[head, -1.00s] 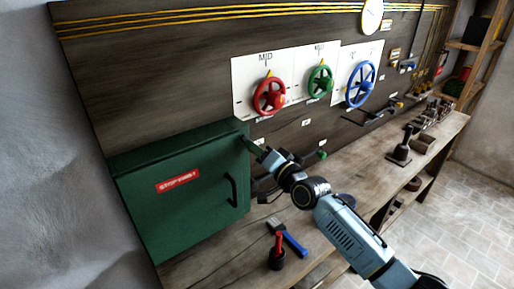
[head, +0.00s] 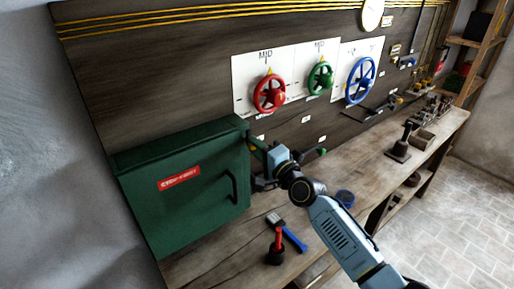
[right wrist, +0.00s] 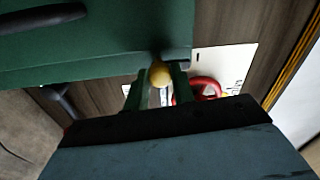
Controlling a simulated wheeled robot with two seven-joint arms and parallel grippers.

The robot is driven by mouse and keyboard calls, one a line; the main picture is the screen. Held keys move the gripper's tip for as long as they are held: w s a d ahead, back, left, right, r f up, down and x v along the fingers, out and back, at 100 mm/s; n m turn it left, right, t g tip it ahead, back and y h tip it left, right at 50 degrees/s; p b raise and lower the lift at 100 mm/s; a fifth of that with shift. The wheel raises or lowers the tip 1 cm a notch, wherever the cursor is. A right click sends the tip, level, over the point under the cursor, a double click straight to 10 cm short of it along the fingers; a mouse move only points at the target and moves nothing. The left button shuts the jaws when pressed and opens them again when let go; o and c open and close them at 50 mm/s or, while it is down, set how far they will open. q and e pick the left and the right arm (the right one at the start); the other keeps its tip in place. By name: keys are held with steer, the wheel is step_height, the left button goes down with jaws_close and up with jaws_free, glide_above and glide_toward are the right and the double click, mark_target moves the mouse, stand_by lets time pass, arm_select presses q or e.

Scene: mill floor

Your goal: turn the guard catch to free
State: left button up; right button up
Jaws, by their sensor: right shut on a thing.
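The green guard box (head: 190,215) stands at the left of the bench, lid closed, with a red label and a dark handle on its front. My right gripper (head: 256,152) is at the box's upper right edge. In the right wrist view a small yellow knob (right wrist: 160,74), which looks like the guard catch, sits between the two green fingers (right wrist: 158,92) beside the green box (right wrist: 110,45). The right gripper is shut on it. The catch's lever and its mark are hidden or too small to read. My left gripper does not show.
Red (head: 269,94), green (head: 320,77) and blue (head: 360,80) handwheels are on white panels on the back wall. A blue-handled brush (head: 289,234) and a red-handled tool (head: 277,248) lie or stand on the bench (head: 335,163) close to my right arm.

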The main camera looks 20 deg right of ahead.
steer(key=o, duration=1)
steer(key=b+v, duration=0.1)
steer(key=v, duration=1.2)
steer(key=shift+s+d, duration=0.1)
steer(key=shift+s, duration=0.1)
